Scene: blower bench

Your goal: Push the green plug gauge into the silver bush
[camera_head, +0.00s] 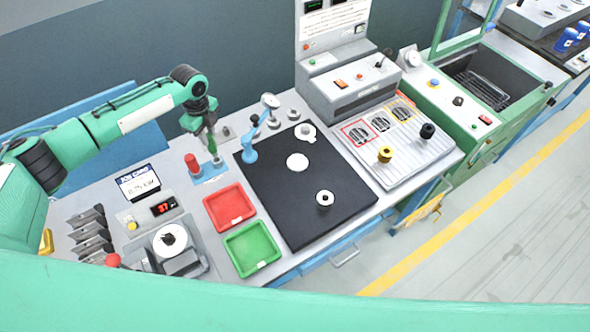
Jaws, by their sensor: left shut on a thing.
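My left gripper (209,133) points down above the back left of the bench, by the left edge of the black mat. It is shut on the green plug gauge (213,146), whose silver lower end is just above or on a small blue plate (211,176). I cannot tell whether it touches. A silver-white ring with a dark hole (325,198) lies on the front right of the black mat and looks like the bush. Another pale ringed part (305,132) is at the mat's back. The gauge is apart from both. My right gripper is out of view.
A red cylinder (194,165) stands close left of the gauge. A blue stand (250,140) rises to its right. The black mat (275,200) also bears a flat white disc (298,162). Red (209,198) and green (232,247) trays lie in front.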

